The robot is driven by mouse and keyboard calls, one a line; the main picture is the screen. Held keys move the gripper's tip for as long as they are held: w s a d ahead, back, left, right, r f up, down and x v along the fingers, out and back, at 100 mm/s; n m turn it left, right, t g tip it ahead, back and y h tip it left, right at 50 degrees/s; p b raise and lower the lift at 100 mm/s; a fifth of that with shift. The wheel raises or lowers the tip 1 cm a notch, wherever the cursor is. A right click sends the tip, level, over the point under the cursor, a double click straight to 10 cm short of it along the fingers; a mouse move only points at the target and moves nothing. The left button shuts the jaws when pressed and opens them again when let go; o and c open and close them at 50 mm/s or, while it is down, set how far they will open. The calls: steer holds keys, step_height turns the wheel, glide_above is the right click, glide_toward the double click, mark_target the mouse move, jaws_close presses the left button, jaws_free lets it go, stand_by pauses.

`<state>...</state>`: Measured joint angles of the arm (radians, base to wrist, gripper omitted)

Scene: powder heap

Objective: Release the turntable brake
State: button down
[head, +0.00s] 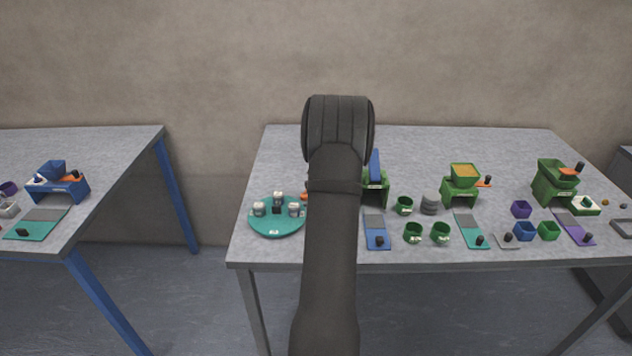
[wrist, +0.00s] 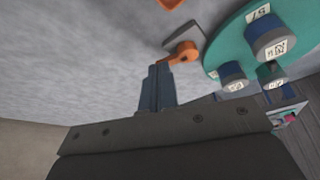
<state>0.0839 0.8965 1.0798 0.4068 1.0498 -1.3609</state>
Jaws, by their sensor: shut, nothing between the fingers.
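The round teal turntable (head: 262,228) sits at the left end of the middle table and carries several white-topped containers. In the wrist view the turntable (wrist: 222,52) is at the upper right. An orange lever (wrist: 185,52), which looks like the brake, sits beside its rim with a grey piece next to it. Only a bit of orange (head: 304,197) shows in the head view, the rest hidden by my arm. My gripper (wrist: 158,72) is shut and empty, its fingertips close to the lever's end; I cannot tell whether they touch. The head view hides the fingers.
Right of my arm are green cups (head: 412,233), a green stand with a yellow-filled hopper (head: 466,172), another green stand (head: 550,185) and several flat coloured pads. A separate table (head: 120,150) with a blue stand (head: 60,182) is at the left, across a gap.

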steer(key=shift+s+a, duration=0.5)
steer(key=shift+s, duration=0.15)
steer(key=s+d, duration=0.1)
steer(key=d, duration=0.1)
steer(key=s+d, duration=0.1)
steer(key=d, duration=0.1)
steer(key=shift+s+r, duration=0.15)
steer(key=shift+r, duration=0.05)
steer(key=v, duration=0.9)
steer(key=shift+a+r, duration=0.2)
steer(key=shift+r, duration=0.1)
steer(key=shift+s+f, duration=0.1)
